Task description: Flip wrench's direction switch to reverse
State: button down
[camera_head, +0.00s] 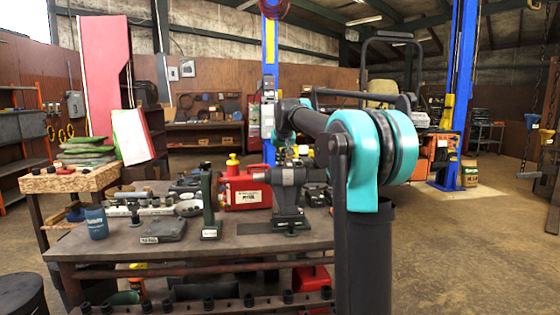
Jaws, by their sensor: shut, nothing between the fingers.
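A dark grey power tool that looks like the impact wrench (287,177) stands upright on its base on the workbench (220,250), its nose pointing left. Its direction switch is too small to make out. My arm reaches from the teal joint at the right toward the back left and bends down behind the tool's top. My gripper (296,157) is small and dark there, close above or behind the tool's body. It is shut with nothing in it. I cannot tell whether it touches the tool.
A red canister (243,189) stands behind the tool. A green upright object (209,203), a dark flat box (162,230) and a blue cup (96,222) stand to its left. The bench front between these things is clear. A blue lift post (462,80) rises at the back right.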

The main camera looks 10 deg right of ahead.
jog(key=r, duration=0.4)
jog(key=shift+w+r, duration=0.2)
jog(key=w+v, duration=0.1)
jog(key=v, duration=0.8)
jog(key=s+d+f+g, duration=0.1)
jog(key=s+d+f, duration=0.1)
jog(key=s+f, duration=0.95)
jog(key=s+d+f+g, duration=0.1)
jog(key=s+f, duration=0.5)
jog(key=f, duration=1.1)
jog(key=s+d+f+g, duration=0.1)
jog(key=s+f, duration=2)
jog(key=s, duration=0.3)
jog(key=shift+g, duration=0.4)
jog(key=c, duration=2.3)
grip_release()
jog(key=shift+r, duration=0.1)
